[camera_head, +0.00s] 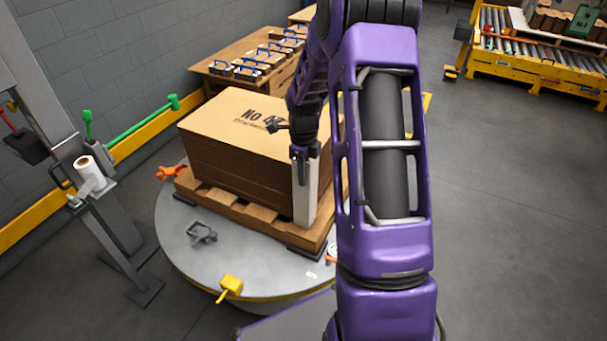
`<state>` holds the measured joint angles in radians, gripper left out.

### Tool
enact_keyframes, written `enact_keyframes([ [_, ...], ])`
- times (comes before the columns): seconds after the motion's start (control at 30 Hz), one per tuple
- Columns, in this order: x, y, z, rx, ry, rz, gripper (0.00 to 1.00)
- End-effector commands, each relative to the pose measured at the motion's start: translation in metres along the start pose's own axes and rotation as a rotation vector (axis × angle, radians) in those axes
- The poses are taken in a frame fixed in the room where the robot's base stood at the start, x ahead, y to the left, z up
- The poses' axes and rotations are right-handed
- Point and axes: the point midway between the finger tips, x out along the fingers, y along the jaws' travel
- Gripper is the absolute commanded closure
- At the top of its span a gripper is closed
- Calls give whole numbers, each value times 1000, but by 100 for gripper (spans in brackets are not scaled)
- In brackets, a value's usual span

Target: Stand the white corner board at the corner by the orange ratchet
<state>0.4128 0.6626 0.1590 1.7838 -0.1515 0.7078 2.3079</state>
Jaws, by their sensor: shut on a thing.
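The white corner board (305,200) is upright at the near right corner of the cardboard stack (240,165). Its lower end is close to the wooden pallet (257,222); I cannot tell whether it touches the pallet or the cardboard. My gripper (301,153) is shut on the board's top end. An orange ratchet-like piece (172,172) lies on the turntable by the stack's left corner. Another small orange piece (332,258) shows near the pallet's near right corner, partly hidden by my arm.
The round grey turntable (195,262) carries the pallet, a dark grey piece (201,233) and a yellow piece (230,287). A post with a white roll (88,172) stands at left. A wooden bench (215,58) is behind. Open floor (510,220) lies at right.

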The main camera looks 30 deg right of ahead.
Motion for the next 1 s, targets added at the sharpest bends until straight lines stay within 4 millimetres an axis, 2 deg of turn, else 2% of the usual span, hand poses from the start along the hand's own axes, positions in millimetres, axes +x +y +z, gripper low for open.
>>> enact_keyframes([
  [0.77, 10, 1, -1, 0, 2, 3, 100],
  [0.8, 10, 1, -1, 0, 3, 3, 84],
  [0.93, 11, 1, -2, 0, 3, 3, 61],
  [0.97, 11, 1, -2, 0, 3, 3, 57],
  [1.0, 11, 1, -2, 0, 3, 3, 57],
])
